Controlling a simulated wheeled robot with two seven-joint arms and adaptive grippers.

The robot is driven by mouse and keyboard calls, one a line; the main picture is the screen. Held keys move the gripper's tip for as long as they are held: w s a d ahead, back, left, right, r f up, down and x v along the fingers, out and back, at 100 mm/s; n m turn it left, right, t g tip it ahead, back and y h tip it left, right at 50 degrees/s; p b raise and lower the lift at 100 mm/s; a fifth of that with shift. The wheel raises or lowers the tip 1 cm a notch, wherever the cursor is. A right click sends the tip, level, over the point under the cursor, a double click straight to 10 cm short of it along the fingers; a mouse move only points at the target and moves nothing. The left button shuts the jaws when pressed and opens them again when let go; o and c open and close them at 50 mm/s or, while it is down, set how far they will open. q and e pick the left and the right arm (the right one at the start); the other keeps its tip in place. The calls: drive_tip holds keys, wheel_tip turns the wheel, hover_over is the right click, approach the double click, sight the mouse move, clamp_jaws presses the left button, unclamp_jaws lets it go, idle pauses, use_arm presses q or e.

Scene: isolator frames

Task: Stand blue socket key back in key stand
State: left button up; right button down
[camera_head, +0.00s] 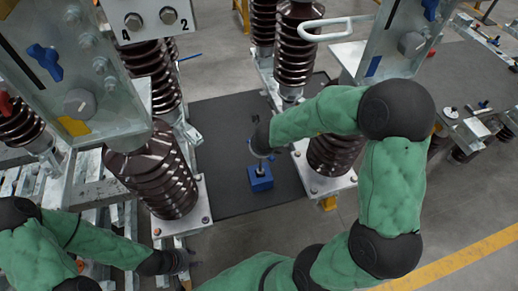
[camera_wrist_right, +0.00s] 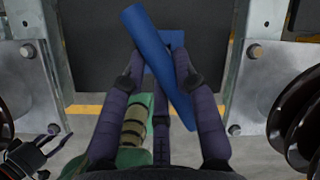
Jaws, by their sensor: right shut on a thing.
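The blue key stand (camera_head: 261,184) is a small blue block on the dark mat in the middle of the head view. My right gripper (camera_head: 262,142) is just above it, its fingers mostly hidden by its own arm. In the right wrist view my right gripper (camera_wrist_right: 160,82) is shut on the blue socket key (camera_wrist_right: 148,50), a blue bar lying slantwise between the fingers. A blue patch behind the key looks like the stand. I cannot tell whether key and stand touch. My left gripper (camera_head: 182,262) is low at the left, empty and apparently open, away from the stand.
Brown ribbed insulators (camera_head: 155,172) on metal feet stand left and right of the dark mat (camera_head: 225,150). Steel isolator frames with knobs rise above them. A yellow floor line (camera_head: 460,255) runs at lower right. The mat around the stand is clear.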

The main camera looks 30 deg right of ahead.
drive_tip(key=shift+f+b, duration=2.4)
drive_tip(key=shift+f, duration=0.75)
drive_tip(key=c, duration=0.9)
unclamp_jaws()
drive_tip(key=shift+r, duration=0.1)
drive_tip(key=v, duration=1.2)
